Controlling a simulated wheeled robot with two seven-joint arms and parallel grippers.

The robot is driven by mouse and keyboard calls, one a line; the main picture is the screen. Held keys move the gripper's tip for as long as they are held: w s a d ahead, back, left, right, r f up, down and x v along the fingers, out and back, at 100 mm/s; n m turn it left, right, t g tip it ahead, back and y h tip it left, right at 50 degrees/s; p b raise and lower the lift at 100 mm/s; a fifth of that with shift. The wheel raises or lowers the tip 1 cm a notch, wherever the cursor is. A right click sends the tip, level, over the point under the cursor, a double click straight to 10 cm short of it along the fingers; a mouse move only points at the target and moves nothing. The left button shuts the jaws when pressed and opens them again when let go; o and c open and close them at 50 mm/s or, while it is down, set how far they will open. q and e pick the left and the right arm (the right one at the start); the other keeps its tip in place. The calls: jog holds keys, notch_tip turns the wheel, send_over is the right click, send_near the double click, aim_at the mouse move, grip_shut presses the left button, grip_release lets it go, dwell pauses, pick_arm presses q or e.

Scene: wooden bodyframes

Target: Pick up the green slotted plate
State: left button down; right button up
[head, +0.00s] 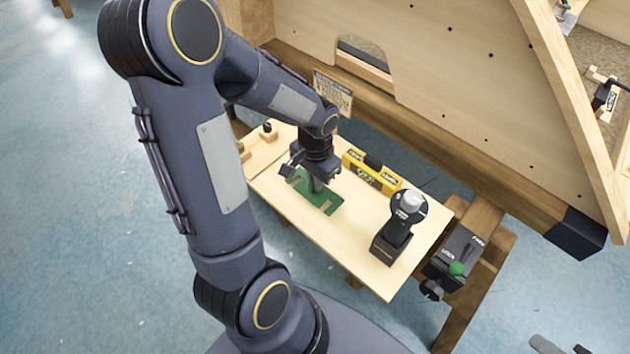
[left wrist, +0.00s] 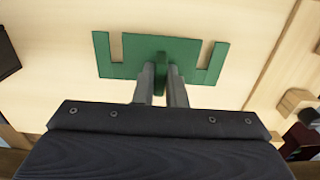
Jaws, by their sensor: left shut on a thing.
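The green slotted plate (head: 326,204) is flat over the pale wooden table top (head: 345,252), and I cannot tell whether it touches the wood. In the left wrist view the plate (left wrist: 135,52) shows a slot near each end and a raised green grip in its middle. My left gripper (head: 315,183) reaches down from above and is shut on that raised grip. Its two fingers (left wrist: 161,82) stand one on each side of the grip. Part of the plate is hidden behind the gripper in the head view. My right gripper is not in view.
A yellow level-like tool (head: 371,172) lies behind the plate. A black device with a grey knob (head: 395,235) stands to its right. A dark vise-like unit with a green ball (head: 452,260) sits beyond the right edge. A large wooden frame (head: 470,100) rises behind.

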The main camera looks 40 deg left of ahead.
pick_arm(q)
jog(key=w+d+r+p, duration=0.3)
jog(key=d+r, duration=0.3)
jog(key=r, duration=0.2)
jog(key=w+d+r+p, duration=0.3)
jog(key=d+r, duration=0.3)
jog(key=r, duration=0.3)
jog(key=shift+d+p, duration=0.35)
jog(key=shift+p, duration=0.5)
jog(key=shift+f, duration=0.1)
